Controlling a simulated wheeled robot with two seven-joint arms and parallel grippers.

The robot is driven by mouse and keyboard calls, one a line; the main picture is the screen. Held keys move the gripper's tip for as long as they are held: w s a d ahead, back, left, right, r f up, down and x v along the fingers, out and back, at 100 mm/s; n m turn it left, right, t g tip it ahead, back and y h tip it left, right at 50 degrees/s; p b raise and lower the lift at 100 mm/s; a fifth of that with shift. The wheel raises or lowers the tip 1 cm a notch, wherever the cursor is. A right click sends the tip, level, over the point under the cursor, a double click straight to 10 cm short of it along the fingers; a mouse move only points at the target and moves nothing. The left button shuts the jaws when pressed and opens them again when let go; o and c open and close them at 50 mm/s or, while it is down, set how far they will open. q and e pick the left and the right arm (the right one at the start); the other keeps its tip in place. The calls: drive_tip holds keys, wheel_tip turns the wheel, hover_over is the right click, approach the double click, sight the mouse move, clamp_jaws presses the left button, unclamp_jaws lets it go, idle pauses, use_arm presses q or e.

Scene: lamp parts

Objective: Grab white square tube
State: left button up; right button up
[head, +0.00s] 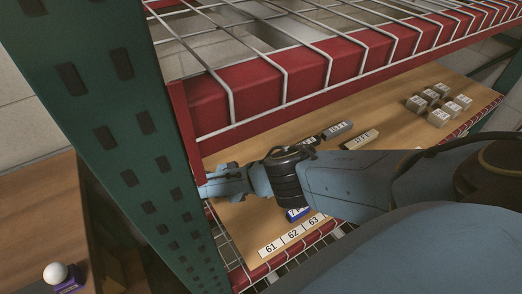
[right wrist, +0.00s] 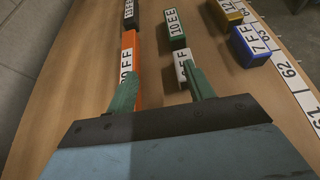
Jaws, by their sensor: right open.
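In the right wrist view a white square tube (right wrist: 181,58), its label ending in "FF", stands just beyond the right finger, which hides part of it. My right gripper (right wrist: 158,74) is open, its two green fingers apart over the wooden shelf board. An orange tube (right wrist: 138,58) stands by the left finger, partly covered by it. Whether either finger touches a tube I cannot tell. In the head view my right arm reaches in from the right, and its gripper (head: 212,183) is low on the shelf by the red post. My left gripper is not in view.
A dark green tube (right wrist: 175,28) stands just beyond the white one. A blue tube (right wrist: 249,46) and a yellow one (right wrist: 224,14) stand right, along a numbered strip (right wrist: 290,78). A red-edged wire shelf (head: 290,70) hangs above; a green post (head: 110,110) stands left.

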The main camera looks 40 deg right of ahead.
drive_tip(key=a, duration=0.2)
drive_tip(key=s+a+r, duration=0.1)
drive_tip(key=s+a, duration=0.1)
drive_tip(key=a, duration=0.1)
drive_tip(key=shift+a+r, duration=0.2)
drive_tip(key=shift+a, duration=0.15)
drive_tip(key=shift+s+a+f+h, duration=0.1)
drive_tip(key=shift+s+h, duration=0.1)
drive_tip(key=shift+h, duration=0.1)
drive_tip(key=x, duration=0.7)
drive_tip(key=shift+f, duration=0.1)
drive_tip(key=x, duration=0.2)
drive_tip(key=b+x, duration=0.1)
drive_tip(key=x, duration=0.2)
drive_tip(key=shift+s+d+f, duration=0.1)
drive_tip(key=shift+s+d, duration=0.15)
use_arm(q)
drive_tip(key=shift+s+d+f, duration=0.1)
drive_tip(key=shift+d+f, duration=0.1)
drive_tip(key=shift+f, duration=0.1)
